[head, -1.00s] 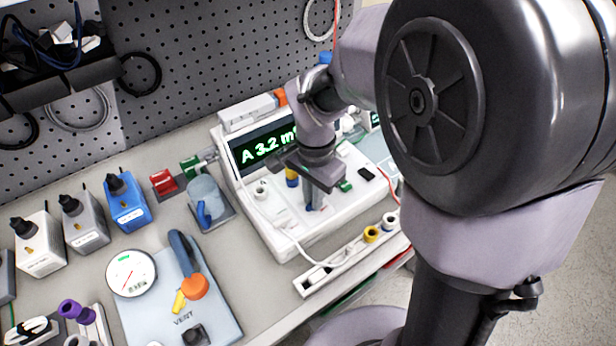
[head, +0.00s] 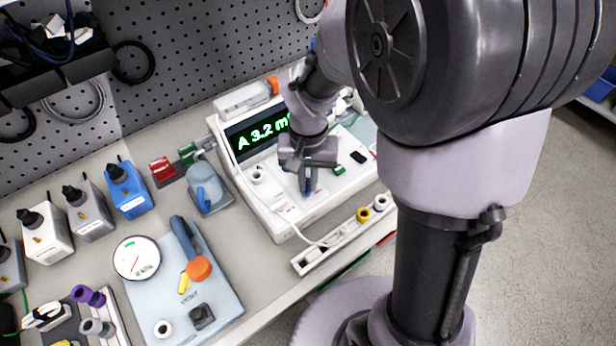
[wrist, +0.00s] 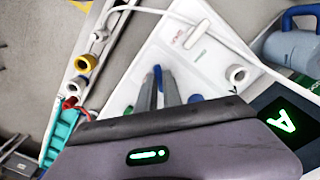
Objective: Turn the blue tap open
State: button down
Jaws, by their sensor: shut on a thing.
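The blue tap (wrist: 157,73) is on the white face of the pump. In the wrist view its blue handle shows between my two fingertips, mostly covered by them. In the head view a bit of the blue tap (head: 309,187) shows at the fingertips. My gripper (wrist: 158,88) points down at the pump and is shut on the tap; in the head view my gripper (head: 308,184) is over the front part of the pump. The white pump (head: 284,212) has a dark screen (head: 255,140) with green text, partly hidden by my arm.
A white rail (head: 318,260) with yellow and white ports lies along the pump's front. A white port (wrist: 237,74) and a white tube are close to my fingers. A blue-grey jug (head: 203,190) stands left of the pump. A panel with an orange-ended lever (head: 198,270) is at front left.

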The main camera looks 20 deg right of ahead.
aim_at(308, 185)
dwell(0.5)
jog(key=c, duration=1.5)
grip_release()
notch_tip(308, 185, up, 18)
jog(key=p, duration=0.7)
jog(key=shift+f, duration=0.25)
jog(key=s+a+t+y+b, duration=0.1)
jog(key=s+a+t+b, duration=0.1)
jog(key=s, duration=0.4)
jog(key=s+a+f+t+y+b, duration=0.1)
jog(key=s+t+b, duration=0.2)
jog(key=s+b, duration=0.2)
jog(key=shift+s+a+f+t, duration=0.15)
jog(key=shift+s+a+t, duration=0.25)
jog(key=shift+s, duration=0.7)
